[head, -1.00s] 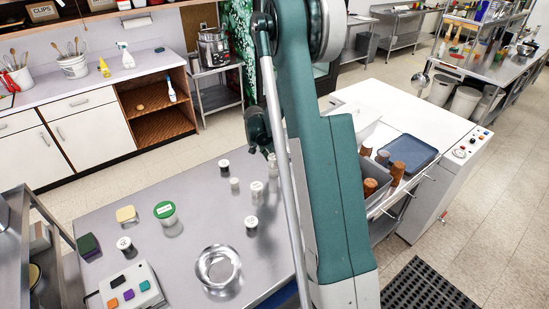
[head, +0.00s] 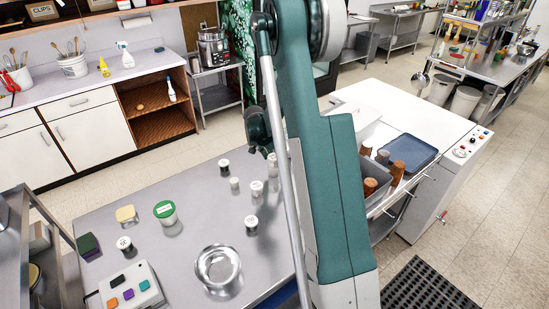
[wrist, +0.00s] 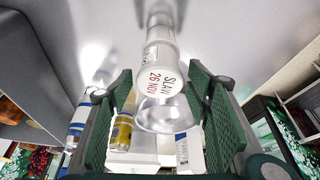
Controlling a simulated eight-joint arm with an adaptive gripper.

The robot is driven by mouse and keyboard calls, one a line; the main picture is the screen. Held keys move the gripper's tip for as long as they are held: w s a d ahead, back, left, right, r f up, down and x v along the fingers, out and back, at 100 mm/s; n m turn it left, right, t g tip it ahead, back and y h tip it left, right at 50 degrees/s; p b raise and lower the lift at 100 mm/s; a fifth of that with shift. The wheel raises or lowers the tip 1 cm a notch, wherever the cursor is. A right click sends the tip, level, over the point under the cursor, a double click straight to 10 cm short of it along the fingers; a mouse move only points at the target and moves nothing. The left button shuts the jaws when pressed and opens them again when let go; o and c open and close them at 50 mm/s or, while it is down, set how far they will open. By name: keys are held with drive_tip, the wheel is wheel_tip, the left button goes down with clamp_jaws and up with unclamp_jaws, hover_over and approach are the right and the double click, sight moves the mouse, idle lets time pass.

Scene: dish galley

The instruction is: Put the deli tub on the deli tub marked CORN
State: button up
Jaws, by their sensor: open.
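A pale round deli tub (wrist: 152,65) lettered SLAW 26 NOV shows in the wrist view. It appears between the fingers of my gripper (wrist: 160,80), with gaps at both sides. The green fingers are spread apart. Clear, glassy shapes show above and below the lettered face; I cannot tell whether they belong to this tub. In the head view my arm hides the gripper's fingers. A green-topped tub (head: 165,213) stands upright on the steel table (head: 185,265). Its label is too small to read. No lettering reading CORN can be made out.
A metal bowl (head: 218,266) is near the front.

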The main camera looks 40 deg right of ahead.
drive_tip(key=v, duration=1.2)
idle(0.6)
drive_tip(key=shift+r, duration=0.15)
drive_tip(key=s+a+r+n+t+y, duration=0.15)
drive_tip(key=s+a+r+n, duration=0.25)
drive_tip(key=s+a+r, duration=0.5)
drive_tip(key=s+a+r+n+t, duration=0.25)
drive_tip(key=s+a+r, duration=0.35)
drive_tip(key=a, duration=0.4)
drive_tip(key=s+a+r+n+t+y, duration=0.1)
drive_tip(key=s+a+n, duration=0.3)
drive_tip(key=s+a, duration=0.4)
drive_tip(key=s+a+r+n+t+y, duration=0.1)
drive_tip(key=s+a+n+y, duration=0.1)
drive_tip(key=s+a+n, duration=0.3)
drive_tip(key=s+a, duration=0.3)
drive_tip(key=s, duration=0.4)
drive_tip(key=shift+s, duration=0.25)
